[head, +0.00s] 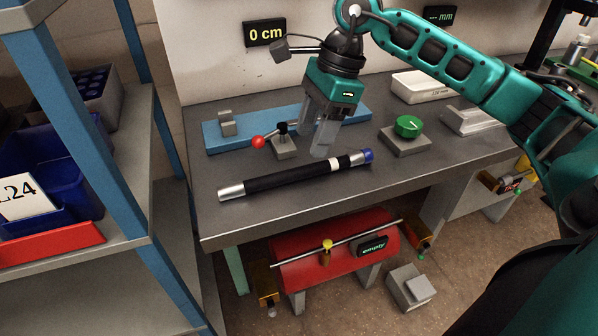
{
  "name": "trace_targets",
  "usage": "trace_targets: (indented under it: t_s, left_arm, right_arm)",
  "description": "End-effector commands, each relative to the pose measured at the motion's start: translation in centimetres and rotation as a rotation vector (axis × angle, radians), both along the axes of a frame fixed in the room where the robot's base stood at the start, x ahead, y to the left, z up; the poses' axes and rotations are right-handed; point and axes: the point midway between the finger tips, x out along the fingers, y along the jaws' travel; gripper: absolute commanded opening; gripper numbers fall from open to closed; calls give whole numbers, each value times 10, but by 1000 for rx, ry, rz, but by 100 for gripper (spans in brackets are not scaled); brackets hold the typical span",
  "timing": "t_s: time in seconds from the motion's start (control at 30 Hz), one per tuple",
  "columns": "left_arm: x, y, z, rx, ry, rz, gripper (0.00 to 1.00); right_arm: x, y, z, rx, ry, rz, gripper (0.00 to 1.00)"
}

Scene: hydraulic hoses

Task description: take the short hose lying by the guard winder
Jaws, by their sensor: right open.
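A short black hose (290,177) lies on the grey bench, slanting up to the right. It has a silver fitting at its left end, a white band near the right, and a blue cap at the right end. My right gripper (319,138) points down over the bench, just behind the right half of the hose in the picture. It is open, with nothing seen between its fingers; I cannot tell how high its tips are. Behind stands a blue base (222,136) with a grey block and a red-knobbed lever (260,142). I cannot tell which device is the guard winder. My left gripper is not in view.
A green knob on a grey block (405,140), a white tray (412,88) and a "0 cm" display (265,33) are around the bench. A blue-framed shelf with bins (50,175) stands left. A red machine marked "empty" (310,258) is below. The bench front is clear.

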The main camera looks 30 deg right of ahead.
Motion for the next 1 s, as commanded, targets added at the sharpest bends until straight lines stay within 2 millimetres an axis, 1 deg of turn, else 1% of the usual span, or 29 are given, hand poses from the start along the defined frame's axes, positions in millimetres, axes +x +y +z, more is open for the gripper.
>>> trace_targets:
  t_s: [0.03,0.1,0.27,0.37,0.6,0.7,0.87,1.0]
  left_arm:
    - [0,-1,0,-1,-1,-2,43]
    - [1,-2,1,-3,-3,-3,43]
    - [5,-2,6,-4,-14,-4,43]
    - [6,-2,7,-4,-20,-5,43]
    - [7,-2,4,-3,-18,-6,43]
    - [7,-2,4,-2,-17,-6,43]
    - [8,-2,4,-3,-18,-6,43]
    - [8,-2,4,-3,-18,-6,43]
  right_arm:
    - [0,3,-9,0,2,2,55]
    - [1,5,-15,0,2,2,55]
    - [2,7,-22,1,0,0,55]
    - [2,10,-31,1,2,1,55]
    - [3,20,-65,1,2,1,55]
    - [4,21,-69,2,0,0,55]
    - [4,21,-69,2,-1,0,55]
    - [4,21,-69,2,-1,0,42]
